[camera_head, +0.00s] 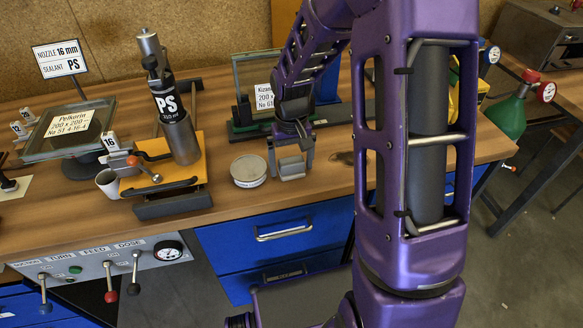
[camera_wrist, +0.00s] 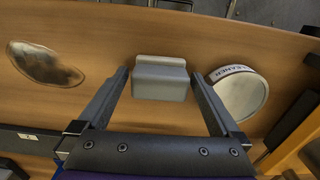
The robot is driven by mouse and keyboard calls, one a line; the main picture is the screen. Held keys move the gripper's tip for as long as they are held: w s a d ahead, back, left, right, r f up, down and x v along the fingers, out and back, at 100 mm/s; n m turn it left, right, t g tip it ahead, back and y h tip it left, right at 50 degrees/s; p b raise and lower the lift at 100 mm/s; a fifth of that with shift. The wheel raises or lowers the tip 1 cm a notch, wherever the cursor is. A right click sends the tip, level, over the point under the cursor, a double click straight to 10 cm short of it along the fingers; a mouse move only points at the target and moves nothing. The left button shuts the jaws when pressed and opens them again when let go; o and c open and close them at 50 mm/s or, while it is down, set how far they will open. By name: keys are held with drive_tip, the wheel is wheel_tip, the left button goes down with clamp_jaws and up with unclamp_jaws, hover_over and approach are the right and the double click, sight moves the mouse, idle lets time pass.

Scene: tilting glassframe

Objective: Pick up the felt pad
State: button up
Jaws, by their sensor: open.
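The felt pad appears to be the light grey stepped block (camera_wrist: 160,80) on the wooden bench. In the wrist view it lies between the two fingers of my gripper (camera_wrist: 159,74), with a gap on each side. My gripper is open, pointing down at the bench. In the head view the grey block (camera_head: 291,168) shows at the lower end of my gripper (camera_head: 290,152), partly hidden by it. I cannot tell the exact height of the fingertips over the bench.
A round tin marked CLEANER (camera_wrist: 241,94) stands close beside the right finger; it also shows in the head view (camera_head: 248,170). A dark oval patch (camera_wrist: 45,64) lies on the left. A PS cartridge stand (camera_head: 178,130) and a glass frame (camera_head: 258,75) stand nearby.

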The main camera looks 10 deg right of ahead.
sight(291, 160)
drive_tip(key=c, duration=1.2)
wheel_tip(291, 160, up, 10)
drive_tip(key=shift+p, duration=0.6)
drive_tip(key=shift+c, duration=0.2)
drive_tip(key=o, duration=0.8)
drive_tip(key=c, duration=0.6)
drive_tip(key=shift+c, duration=0.2)
drive_tip(key=shift+a, duration=0.1)
